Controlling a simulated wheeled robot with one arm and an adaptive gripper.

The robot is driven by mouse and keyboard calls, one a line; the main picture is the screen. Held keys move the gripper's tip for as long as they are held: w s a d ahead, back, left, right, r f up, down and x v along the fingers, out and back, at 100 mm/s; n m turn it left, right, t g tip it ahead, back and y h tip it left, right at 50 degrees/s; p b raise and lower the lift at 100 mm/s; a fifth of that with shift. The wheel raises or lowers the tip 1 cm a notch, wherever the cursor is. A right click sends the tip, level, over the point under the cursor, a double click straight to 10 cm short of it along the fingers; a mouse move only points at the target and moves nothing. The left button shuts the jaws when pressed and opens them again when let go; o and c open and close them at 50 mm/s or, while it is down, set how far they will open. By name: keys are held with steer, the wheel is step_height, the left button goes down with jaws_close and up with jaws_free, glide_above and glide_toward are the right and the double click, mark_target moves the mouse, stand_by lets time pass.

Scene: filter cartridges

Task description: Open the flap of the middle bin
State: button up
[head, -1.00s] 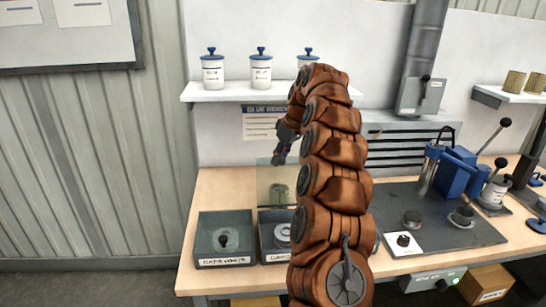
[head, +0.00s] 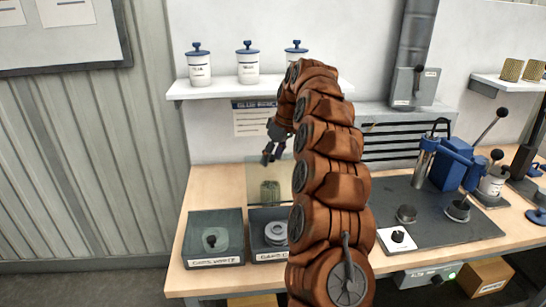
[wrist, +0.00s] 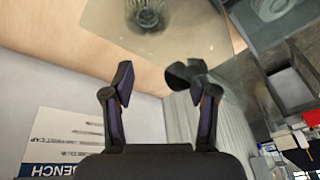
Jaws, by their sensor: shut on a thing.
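The middle bin (head: 254,257) stands at the front of the bench, its right part hidden behind my arm. Grey rings (head: 276,233) show in its open top. Its clear flap (head: 256,178) stands raised, about upright, at the bin's back; it also shows in the wrist view (wrist: 205,25). A dark knob (wrist: 180,77) sits at the flap's lower edge in the wrist view, between my fingers and against the right one. My gripper (head: 268,160) is at the flap's top edge, shut on this knob, though the wrist view (wrist: 160,85) shows a gap at the left finger.
The left bin (head: 214,262) has a clear lid, lying shut. A mesh cartridge (head: 270,191) shows through the raised flap. A shelf (head: 237,86) with several white jars hangs above. A blue lever press (head: 452,168) stands at right. My arm hides the area right of the middle bin.

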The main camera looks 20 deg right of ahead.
steer(key=shift+r, duration=0.15)
steer(key=v, duration=0.7)
stand_by(0.7)
steer(key=shift+r, duration=0.1)
stand_by(0.4)
steer(key=s+a+m+g, duration=0.1)
steer(key=s+a+g, duration=0.1)
steer(key=s+a, duration=1.5)
steer(key=s+f+m+h, duration=0.1)
steer(key=s+f, duration=0.3)
steer(key=s, duration=0.6)
steer(key=s+f+m+g, duration=0.1)
steer(key=s+f, duration=0.3)
steer(key=s, duration=0.6)
steer(key=s+f+m+g+h+p, duration=0.1)
steer(key=s+f, duration=0.3)
steer(key=s, duration=0.6)
steer(key=shift+s+a+m+h, duration=0.25)
steer(key=shift+m+h, duration=0.05)
steer(key=shift+m, duration=0.3)
